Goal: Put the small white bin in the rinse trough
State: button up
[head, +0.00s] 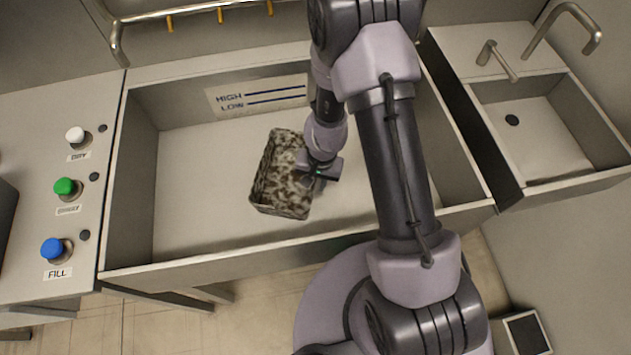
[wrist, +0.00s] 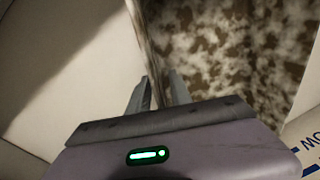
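The small white bin (head: 283,185) is heavily mottled with dark brown blotches. It is inside the walls of the rinse trough (head: 200,165), near its middle, slightly turned. I cannot tell whether it touches the trough floor. My gripper (head: 318,176) is at the bin's right wall. In the wrist view, my gripper's two fingers (wrist: 158,90) are close together on either side of the bin's wall, shut on it. The bin's blotched inside (wrist: 235,50) fills the upper right there. The trough looks empty of water.
A panel at left has a white button (head: 75,134), a green button (head: 66,186) and a blue FILL button (head: 52,248). HIGH and LOW lines (head: 257,97) mark the trough's back wall. A smaller sink (head: 535,130) with a tap stands at right. A rail (head: 215,8) runs behind.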

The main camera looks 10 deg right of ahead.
notch_tip(320, 180, up, 30)
jog(key=t+p, duration=0.2)
jog(key=p, duration=0.6)
jog(key=s+r+t+y, duration=0.1)
jog(key=s+r+t, duration=0.2)
jog(key=s+r, duration=1.1)
notch_tip(320, 180, up, 2)
jog(key=shift+s+r, duration=0.25)
notch_tip(320, 180, down, 3)
jog(key=b, duration=0.2)
jog(key=shift+d+b, duration=0.1)
jog(key=shift+b, duration=0.2)
